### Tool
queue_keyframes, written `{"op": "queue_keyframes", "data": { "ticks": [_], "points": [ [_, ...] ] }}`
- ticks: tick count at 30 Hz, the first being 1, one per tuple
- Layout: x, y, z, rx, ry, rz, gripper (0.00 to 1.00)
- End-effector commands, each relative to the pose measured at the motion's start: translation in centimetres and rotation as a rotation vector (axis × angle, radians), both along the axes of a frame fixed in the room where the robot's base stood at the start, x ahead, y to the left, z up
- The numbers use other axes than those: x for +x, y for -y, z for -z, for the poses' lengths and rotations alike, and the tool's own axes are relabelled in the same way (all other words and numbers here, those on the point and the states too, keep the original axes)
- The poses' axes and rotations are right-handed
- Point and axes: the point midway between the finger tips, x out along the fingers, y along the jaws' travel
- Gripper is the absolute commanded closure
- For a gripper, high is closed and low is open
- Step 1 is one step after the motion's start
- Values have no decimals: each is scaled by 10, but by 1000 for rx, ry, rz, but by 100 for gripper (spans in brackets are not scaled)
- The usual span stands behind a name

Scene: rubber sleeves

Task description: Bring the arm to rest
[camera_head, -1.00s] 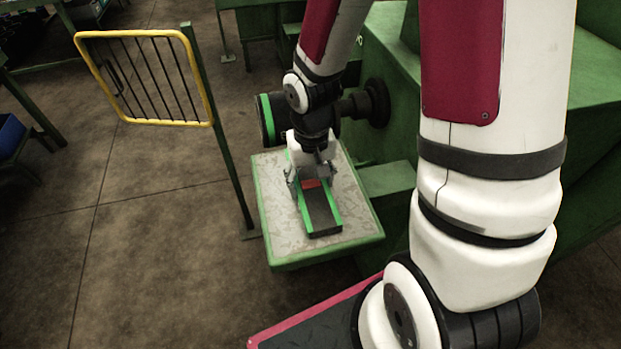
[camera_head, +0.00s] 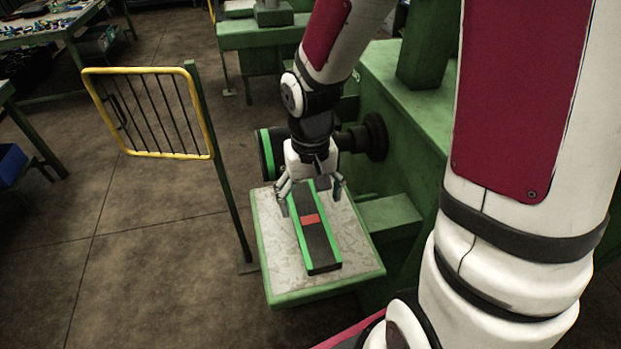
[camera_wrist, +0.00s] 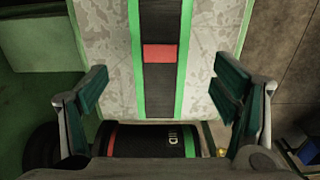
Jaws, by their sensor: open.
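My gripper (camera_head: 311,196) is open and empty above the back part of a small green table (camera_head: 358,250) with a worn pale top. Between and below its fingers, a black channel with green side strips (camera_head: 320,250) lies on the table top. A small red piece (camera_head: 310,219) sits in the channel. In the wrist view, both fingers of my gripper (camera_wrist: 160,98) are spread wide apart. The red piece (camera_wrist: 160,53) lies ahead of them in the black channel, touched by neither finger.
A black cylinder with a green band (camera_head: 268,155) and a dark round fitting (camera_head: 375,136) are behind the table, by a green machine (camera_head: 405,95). A yellow-framed barred panel (camera_head: 150,112) on a green post stands to the left. Open floor lies at front left.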

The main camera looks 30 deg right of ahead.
Motion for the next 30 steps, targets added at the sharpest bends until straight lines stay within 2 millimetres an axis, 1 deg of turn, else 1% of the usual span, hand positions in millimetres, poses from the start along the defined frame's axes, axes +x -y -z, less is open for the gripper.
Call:
{"op": "queue_keyframes", "data": {
  "ticks": [1, 3, 6, 9, 12, 18, 21, 23, 26, 30],
  "points": [
    [1, 0, -11, -1, 6, 2, 19],
    [1, 0, -24, -1, 6, 1, 19],
    [1, 0, -40, -2, 5, -1, 19],
    [1, 0, -50, -1, 3, 1, 19],
    [0, 0, -57, 0, 1, 0, 19],
    [0, 0, -60, -1, 1, -2, 19],
    [-2, 0, -69, -10, 20, -9, 19],
    [-5, 0, -80, -20, 44, -18, 19],
    [-14, 0, -105, -40, 100, -40, 19],
    [-33, -1, -142, -63, 192, -74, 19]
  ]
}}
